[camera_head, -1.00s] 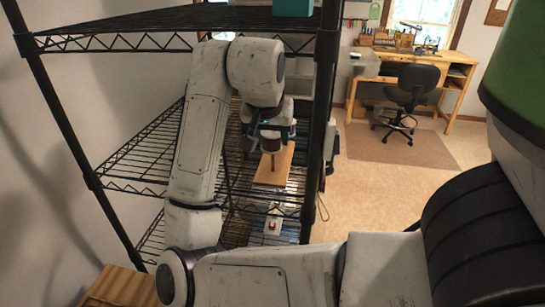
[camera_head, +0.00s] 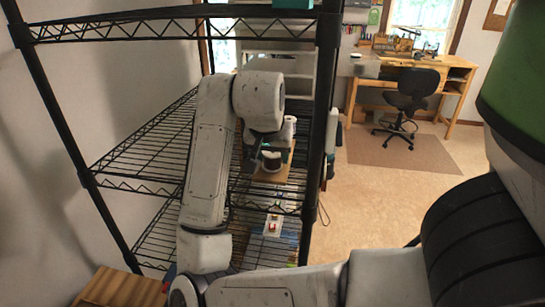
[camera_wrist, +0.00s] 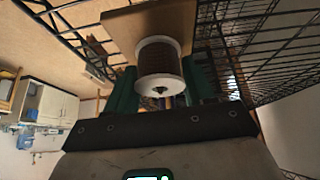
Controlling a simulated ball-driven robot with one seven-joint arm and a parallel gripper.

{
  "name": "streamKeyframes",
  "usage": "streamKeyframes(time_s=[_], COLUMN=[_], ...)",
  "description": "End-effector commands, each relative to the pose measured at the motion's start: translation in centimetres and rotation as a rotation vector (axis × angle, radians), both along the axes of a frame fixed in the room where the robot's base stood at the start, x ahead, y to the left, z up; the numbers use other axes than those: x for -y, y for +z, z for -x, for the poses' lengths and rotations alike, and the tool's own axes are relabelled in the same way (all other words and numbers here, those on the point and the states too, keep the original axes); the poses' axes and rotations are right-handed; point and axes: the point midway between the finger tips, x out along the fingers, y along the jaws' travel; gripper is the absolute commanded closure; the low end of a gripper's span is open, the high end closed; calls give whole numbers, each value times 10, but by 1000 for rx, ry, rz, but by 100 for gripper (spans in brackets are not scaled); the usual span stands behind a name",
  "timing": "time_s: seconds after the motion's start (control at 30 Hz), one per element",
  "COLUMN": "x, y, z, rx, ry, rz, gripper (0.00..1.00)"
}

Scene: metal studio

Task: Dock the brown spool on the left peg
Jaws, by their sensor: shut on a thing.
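My gripper (camera_wrist: 163,88) is shut on the brown spool (camera_wrist: 161,60), with a green finger on each side of it. The spool has dark brown winding and white flanges, and its near flange faces the wrist camera. In the head view my gripper (camera_head: 272,155) holds the spool (camera_head: 271,164) over the wooden peg board on the middle shelf. The board (camera_wrist: 120,27) shows behind the spool in the wrist view. The left peg is hidden by the spool and gripper. I cannot tell whether the spool is around the peg or above it.
The black wire rack (camera_head: 130,158) surrounds my arm, with its upper shelf (camera_head: 170,28) above and a front post (camera_head: 318,130) close on the right. A lower shelf holds a small white object (camera_head: 272,225). Open floor (camera_head: 375,200) and a workbench (camera_head: 455,75) lie to the right.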

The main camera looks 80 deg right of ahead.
Motion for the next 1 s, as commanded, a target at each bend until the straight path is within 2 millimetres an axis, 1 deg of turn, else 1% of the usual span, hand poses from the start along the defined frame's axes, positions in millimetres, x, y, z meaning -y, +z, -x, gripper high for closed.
streamKeyframes(time_s=[0.17, 0.2, 0.4, 0.47, 0.67, 0.8, 0.87, 1.0], x=[0, 0, 0, 0, 0, -1, -4, -17], y=[-2, -2, -2, -2, -1, 4, 10, 32], z=[0, 0, 0, 0, 0, 0, 0, 1], rx=[0, 0, 0, 0, 0, 2, 2, 6], ry=[0, 0, 0, 0, 0, 1, 1, 0], rz=[0, 0, 0, 0, 0, 1, 2, 1], gripper=[76, 46, 27, 22, 22, 22, 22, 22])
